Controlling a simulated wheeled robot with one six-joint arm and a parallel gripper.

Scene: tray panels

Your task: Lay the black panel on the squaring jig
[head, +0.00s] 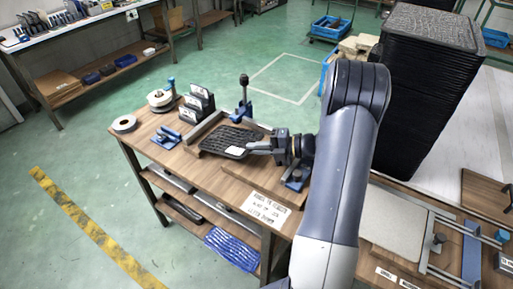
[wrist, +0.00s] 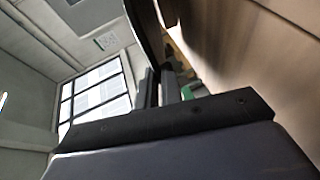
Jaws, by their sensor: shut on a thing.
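The black panel (head: 224,137) is a dark ribbed sheet with a white label near its right front edge. My gripper (head: 260,147) is shut on its right edge, and the wrist view shows the fingers (wrist: 163,88) pinching the panel's thin dark edge (wrist: 148,35). The squaring jig (head: 203,131) has pale bars meeting in a corner on the workbench. The panel is over the jig area, inside the corner of the bars. In the wrist view it lies close to the wooden surface (wrist: 245,60), apparently a little apart from it. Whether it touches the bars I cannot tell.
A blue clamp with a black knob (head: 243,82) stands behind the jig. A tall black stack (head: 425,90) stands at the right.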

